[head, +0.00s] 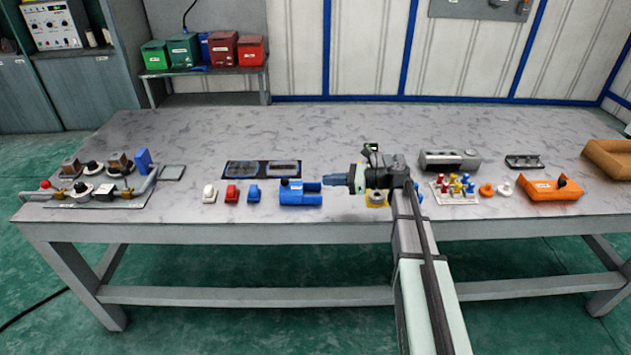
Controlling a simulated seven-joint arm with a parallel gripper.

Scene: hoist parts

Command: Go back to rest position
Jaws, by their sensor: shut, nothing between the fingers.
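My gripper (333,181) is over the middle of the worktable (330,135), pointing left. Its bluish fingers are shut with nothing between them. They are just right of a blue housing (298,193) with two prongs; I cannot tell the exact gap or height. My arm reaches in from the front right of centre. A yellow part with a grey round piece (377,199) is partly hidden below my wrist.
White (209,193), red (232,193) and blue (253,193) small parts stand left of the housing. A dark mat (262,169) lies behind. An assembly fixture (95,190) is at left. An orange housing (550,190) and a brown tray (608,158) are at right. The table's back is clear.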

